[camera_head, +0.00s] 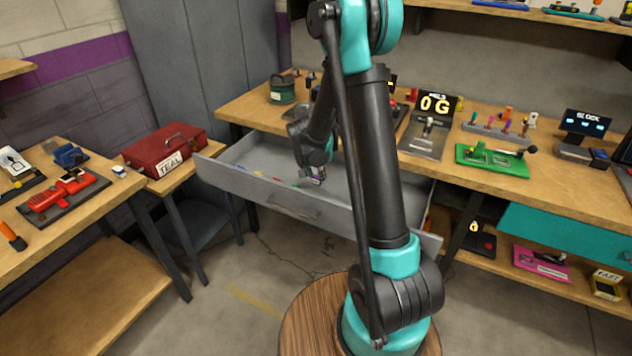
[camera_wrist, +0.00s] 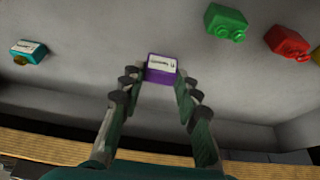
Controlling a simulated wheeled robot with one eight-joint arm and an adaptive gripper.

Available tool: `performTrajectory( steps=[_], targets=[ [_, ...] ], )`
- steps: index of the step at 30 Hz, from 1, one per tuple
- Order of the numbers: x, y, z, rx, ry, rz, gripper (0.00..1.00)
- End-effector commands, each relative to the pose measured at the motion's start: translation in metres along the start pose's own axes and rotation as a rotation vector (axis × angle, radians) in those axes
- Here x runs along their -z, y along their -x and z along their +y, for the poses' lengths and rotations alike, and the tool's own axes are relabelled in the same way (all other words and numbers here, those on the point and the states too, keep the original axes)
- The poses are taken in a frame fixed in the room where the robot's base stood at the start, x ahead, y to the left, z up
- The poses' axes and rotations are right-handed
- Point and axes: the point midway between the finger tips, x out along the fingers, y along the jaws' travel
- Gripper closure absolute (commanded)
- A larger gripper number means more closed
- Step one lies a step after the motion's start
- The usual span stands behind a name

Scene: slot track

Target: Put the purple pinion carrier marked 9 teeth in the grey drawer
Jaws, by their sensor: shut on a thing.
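The purple pinion carrier (camera_wrist: 161,76) with a white label sits between my fingertips in the wrist view; the label's print is too small to read. My gripper (camera_wrist: 155,82) is shut on it. In the head view my gripper (camera_head: 314,174) is low inside the open grey drawer (camera_head: 262,193), near its middle. The drawer's pale floor (camera_wrist: 130,40) fills most of the wrist view. I cannot tell whether the carrier touches the floor.
In the drawer lie a teal piece (camera_wrist: 28,51) at left, and a green piece (camera_wrist: 226,22) and a red piece (camera_wrist: 287,42) at right. A red toolbox (camera_head: 165,150) stands left of the drawer. A wooden bench (camera_head: 425,170) runs behind it.

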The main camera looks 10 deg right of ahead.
Motion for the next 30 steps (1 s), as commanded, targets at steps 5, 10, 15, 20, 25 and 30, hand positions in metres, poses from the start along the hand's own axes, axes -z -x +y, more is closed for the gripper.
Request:
performTrajectory(
  steps=[5, 10, 15, 20, 25, 30],
  targets=[
    [-0.008, -0.021, -0.001, 0.0, 0.0, 0.0, 0.94],
    [-0.011, -0.025, 0.0, 0.0, 0.0, 0.0, 0.94],
    [-0.011, -0.026, 0.0, 0.0, 0.0, 0.0, 0.94],
    [-0.011, -0.027, 0.0, 0.0, 0.0, 0.0, 0.57],
    [-0.011, -0.027, 0.0, 0.0, 0.0, 0.0, 0.48],
    [-0.011, -0.027, 0.0, 0.0, 0.0, 0.0, 0.48]
  ],
)
